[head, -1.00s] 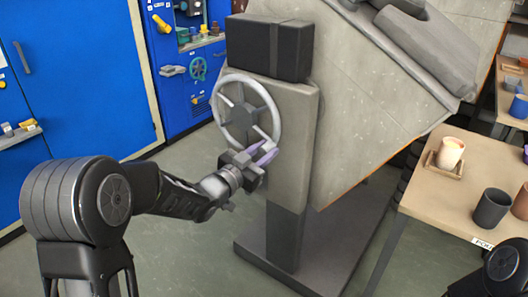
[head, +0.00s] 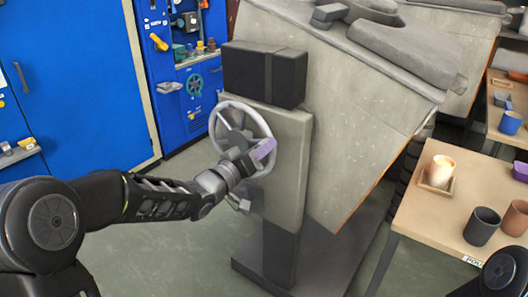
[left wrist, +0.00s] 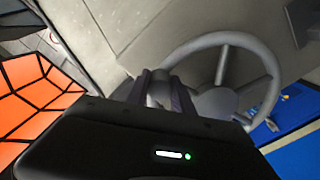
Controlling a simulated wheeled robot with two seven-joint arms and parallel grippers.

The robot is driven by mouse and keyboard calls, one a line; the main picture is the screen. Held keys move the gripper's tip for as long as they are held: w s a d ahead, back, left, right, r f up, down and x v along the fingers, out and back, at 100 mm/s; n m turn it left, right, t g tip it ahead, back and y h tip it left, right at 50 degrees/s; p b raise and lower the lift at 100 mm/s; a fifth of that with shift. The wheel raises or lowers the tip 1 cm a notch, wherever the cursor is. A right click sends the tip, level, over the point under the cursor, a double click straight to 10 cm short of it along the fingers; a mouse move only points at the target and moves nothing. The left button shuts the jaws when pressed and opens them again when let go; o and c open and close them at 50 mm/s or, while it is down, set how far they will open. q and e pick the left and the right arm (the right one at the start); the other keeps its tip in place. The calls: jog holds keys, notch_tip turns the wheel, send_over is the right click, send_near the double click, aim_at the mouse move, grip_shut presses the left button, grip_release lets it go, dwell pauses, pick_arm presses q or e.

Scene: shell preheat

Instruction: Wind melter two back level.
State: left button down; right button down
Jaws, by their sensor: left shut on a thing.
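The melter (head: 375,120) is a large grey box on a stand, and its body is tilted. A light grey handwheel (head: 243,105) sits on the left face of its support post. My left gripper (head: 262,152) is at the lower right of the wheel, shut on the wheel's rim. In the left wrist view the wheel (left wrist: 225,42) shows with its rim running between the fingers (left wrist: 160,90). The fingers hide part of the rim.
A dark block (head: 265,75) tops the post. Blue cabinets (head: 75,75) stand at the left. The floor between is clear.

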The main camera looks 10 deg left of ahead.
aim_at(238, 105)
pick_arm(q)
jog(key=w+a+r+n+p, duration=0.4)
jog(key=a+r+n+p, duration=0.4)
jog(key=n+p, duration=0.6)
jog(key=shift+a+p, duration=1.05)
jog(key=shift+p, duration=0.85)
jog(key=shift+r, duration=0.1)
jog(key=c, duration=1.1)
grip_release()
jog(key=shift+w, duration=0.1)
jog(key=shift+f, duration=0.2)
jog(key=shift+s+a+f, duration=0.1)
jog(key=shift+s+a, duration=0.2)
jog(key=shift+s, duration=0.3)
jog(key=b+v, duration=0.1)
jog(key=v, duration=0.5)
jog(key=shift+s, duration=0.25)
